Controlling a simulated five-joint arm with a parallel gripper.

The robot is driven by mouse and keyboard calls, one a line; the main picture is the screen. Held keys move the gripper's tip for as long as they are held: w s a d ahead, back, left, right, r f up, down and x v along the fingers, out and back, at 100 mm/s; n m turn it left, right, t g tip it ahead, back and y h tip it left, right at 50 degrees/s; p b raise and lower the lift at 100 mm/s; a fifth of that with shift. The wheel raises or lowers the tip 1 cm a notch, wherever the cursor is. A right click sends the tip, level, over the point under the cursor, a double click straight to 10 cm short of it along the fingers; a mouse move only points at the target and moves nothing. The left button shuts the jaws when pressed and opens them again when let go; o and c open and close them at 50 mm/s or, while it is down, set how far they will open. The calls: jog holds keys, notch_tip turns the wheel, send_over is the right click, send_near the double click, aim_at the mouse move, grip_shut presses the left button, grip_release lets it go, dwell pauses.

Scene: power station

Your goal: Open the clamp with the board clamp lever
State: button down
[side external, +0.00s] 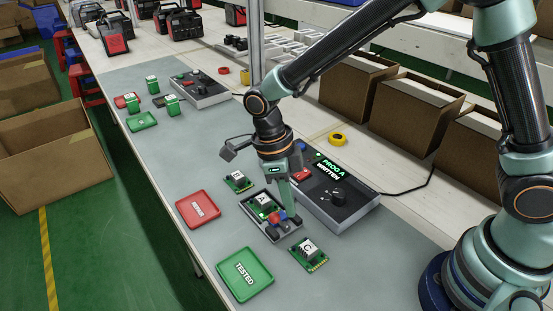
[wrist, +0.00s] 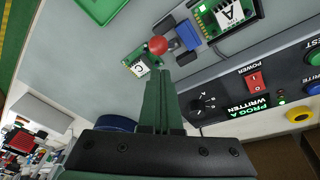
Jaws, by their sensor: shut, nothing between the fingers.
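The clamp fixture (side external: 246,203) is a dark tray holding green board A (side external: 262,204). In the wrist view the blue clamp (wrist: 187,36) sits at the end of board A (wrist: 228,14). The board clamp lever shows a red ball knob (wrist: 158,45) beside the blue clamp. My gripper (side external: 291,217) points down at the near right end of the fixture. Its fingers (wrist: 160,76) are shut and empty, with their tips close to the red knob in the picture. I cannot tell whether they touch it. The fingers partly hide the lever area in the side view.
Board C (side external: 308,254) lies loose near the fixture; board B (side external: 238,181) lies behind it. The programmer box (side external: 345,205) reads "PROG A WRITTEN". A red tray (side external: 198,210) and a green "TESTED" tray (side external: 245,274) lie left and in front. Grey mat between them is free.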

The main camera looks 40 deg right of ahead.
jog(key=shift+r, duration=0.65)
jog(key=a+r, duration=0.6)
jog(key=a, duration=0.1)
jog(key=shift+s+r, duration=0.25)
jog(key=shift+s, duration=0.05)
dwell(0.3)
